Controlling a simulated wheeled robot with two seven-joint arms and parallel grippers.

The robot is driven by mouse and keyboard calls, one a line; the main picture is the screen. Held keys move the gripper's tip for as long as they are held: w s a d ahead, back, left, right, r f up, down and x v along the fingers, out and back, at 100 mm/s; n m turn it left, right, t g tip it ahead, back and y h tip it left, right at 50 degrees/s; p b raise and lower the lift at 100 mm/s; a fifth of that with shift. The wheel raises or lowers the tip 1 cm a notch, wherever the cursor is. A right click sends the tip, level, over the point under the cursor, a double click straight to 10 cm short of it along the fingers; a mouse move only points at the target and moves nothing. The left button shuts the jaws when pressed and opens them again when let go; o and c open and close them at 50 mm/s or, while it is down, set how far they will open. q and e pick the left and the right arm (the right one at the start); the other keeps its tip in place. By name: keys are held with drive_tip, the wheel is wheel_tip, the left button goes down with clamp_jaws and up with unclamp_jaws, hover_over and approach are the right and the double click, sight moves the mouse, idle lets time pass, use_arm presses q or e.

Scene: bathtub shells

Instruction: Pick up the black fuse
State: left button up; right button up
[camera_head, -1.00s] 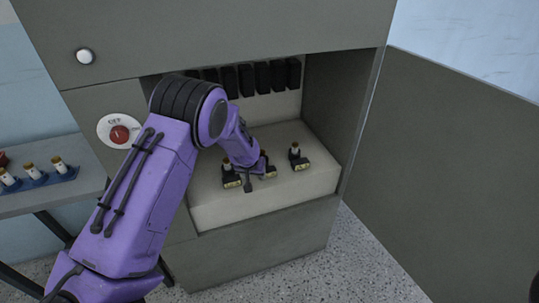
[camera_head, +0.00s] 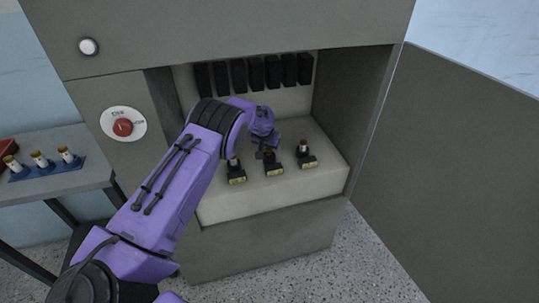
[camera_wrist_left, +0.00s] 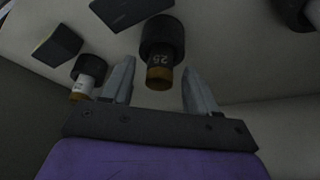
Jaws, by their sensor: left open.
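My left gripper (camera_head: 265,152) is over the block, close by the middle fuse. In the left wrist view, its two fingers (camera_wrist_left: 158,75) are spread apart. A black fuse (camera_wrist_left: 161,45) marked 25 with a brown tip lies between and just beyond them. No contact is visible. Another fuse (camera_wrist_left: 87,75) is left of the fingers. My right gripper is not in view.
Several black blocks (camera_head: 255,73) line the cabinet's back wall. The cabinet door (camera_head: 460,170) stands open at the right. A red rotary switch (camera_head: 122,127) is on the front panel.

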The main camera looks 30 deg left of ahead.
use_arm(q)
drive_tip(key=shift+r, duration=0.1)
clamp_jaws()
drive_tip(key=shift+r, duration=0.1)
